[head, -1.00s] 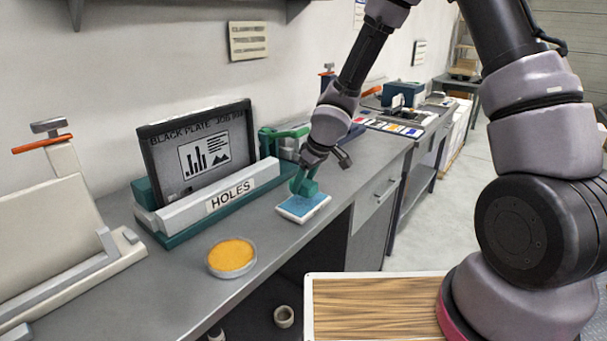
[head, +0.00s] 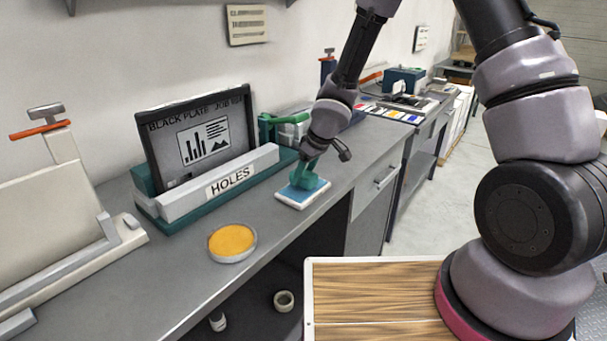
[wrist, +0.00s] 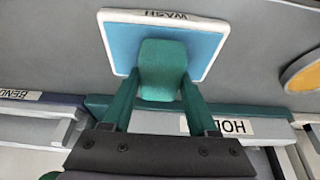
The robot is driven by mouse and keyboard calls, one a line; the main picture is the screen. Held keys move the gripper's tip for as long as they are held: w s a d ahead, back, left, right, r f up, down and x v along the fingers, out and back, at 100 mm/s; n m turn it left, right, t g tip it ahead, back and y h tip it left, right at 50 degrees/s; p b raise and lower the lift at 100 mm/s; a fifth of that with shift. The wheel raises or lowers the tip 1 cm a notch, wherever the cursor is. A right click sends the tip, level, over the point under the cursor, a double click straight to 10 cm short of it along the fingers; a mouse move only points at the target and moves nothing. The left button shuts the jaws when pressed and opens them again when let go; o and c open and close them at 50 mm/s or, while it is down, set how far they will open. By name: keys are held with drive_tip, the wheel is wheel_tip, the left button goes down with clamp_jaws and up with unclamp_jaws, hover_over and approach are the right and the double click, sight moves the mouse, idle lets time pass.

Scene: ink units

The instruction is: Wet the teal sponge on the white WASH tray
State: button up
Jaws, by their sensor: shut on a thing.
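The teal sponge (head: 303,181) is held between the green fingers of my gripper (head: 307,170), which is shut on it. In the wrist view the sponge (wrist: 162,62) sits between the two fingertips, over the near part of the blue wet area. The white WASH tray (head: 289,200) lies flat on the bench near its front edge; its white rim and WASH label show in the wrist view (wrist: 165,15). The sponge is over the tray, very low; I cannot tell whether it touches the blue surface.
A plate with a HOLES bar (head: 228,182) stands behind and left of the tray. A round dish of orange stuff (head: 232,241) lies to the left. The grey bench (head: 180,290) is bare at the front. A green device (head: 283,122) stands behind my gripper.

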drive_tip(key=shift+f, duration=0.55)
idle(1.2)
drive_tip(key=shift+r, duration=3.5)
